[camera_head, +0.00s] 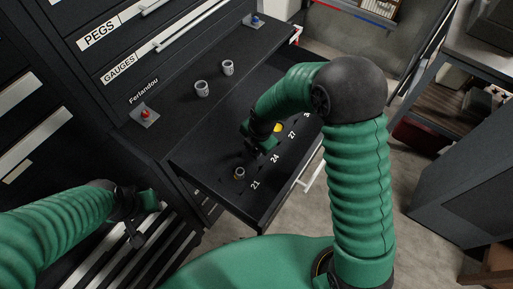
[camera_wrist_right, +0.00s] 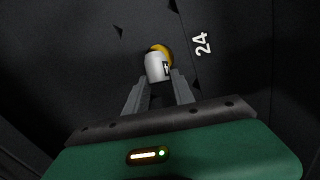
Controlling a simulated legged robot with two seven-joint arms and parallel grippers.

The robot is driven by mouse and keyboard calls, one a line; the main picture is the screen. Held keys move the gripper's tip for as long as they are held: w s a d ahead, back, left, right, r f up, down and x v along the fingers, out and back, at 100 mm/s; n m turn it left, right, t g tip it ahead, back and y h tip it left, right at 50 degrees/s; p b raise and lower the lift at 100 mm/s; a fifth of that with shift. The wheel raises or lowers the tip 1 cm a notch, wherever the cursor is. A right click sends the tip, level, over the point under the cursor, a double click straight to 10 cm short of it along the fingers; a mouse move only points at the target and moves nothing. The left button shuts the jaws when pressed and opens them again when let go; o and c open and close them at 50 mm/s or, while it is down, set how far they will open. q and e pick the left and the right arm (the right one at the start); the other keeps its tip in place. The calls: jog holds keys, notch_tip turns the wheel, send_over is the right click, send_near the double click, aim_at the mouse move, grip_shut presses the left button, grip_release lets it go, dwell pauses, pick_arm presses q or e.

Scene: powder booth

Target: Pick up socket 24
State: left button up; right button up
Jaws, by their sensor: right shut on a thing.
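The open drawer (camera_head: 215,168) has the numbers 21, 24 and 27 printed in white. My right gripper (camera_head: 253,148) is down in the drawer beside the 24. In the wrist view, my right gripper (camera_wrist_right: 157,84) is shut on a pale, short cylindrical socket (camera_wrist_right: 155,68) next to the printed 24 (camera_wrist_right: 203,44). An orange-yellow area shows at the socket's far end. In the head view the gripper hides this socket. Another socket (camera_head: 239,174) stands near the 21. My left gripper (camera_head: 140,215) is at lower left, away from the drawer; its jaws are unclear.
Two grey sockets, one nearer (camera_head: 202,88) and one farther (camera_head: 228,67), stand on the cabinet top. A red button (camera_head: 146,114) and a blue button (camera_head: 255,20) sit at its ends. A yellow spot (camera_head: 278,127) shows near the 27. A dark bench (camera_head: 470,140) stands at right.

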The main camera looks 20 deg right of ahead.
aim_at(255, 150)
jog(key=shift+d, duration=0.15)
grip_shut()
notch_tip(255, 150, up, 10)
dwell(0.4)
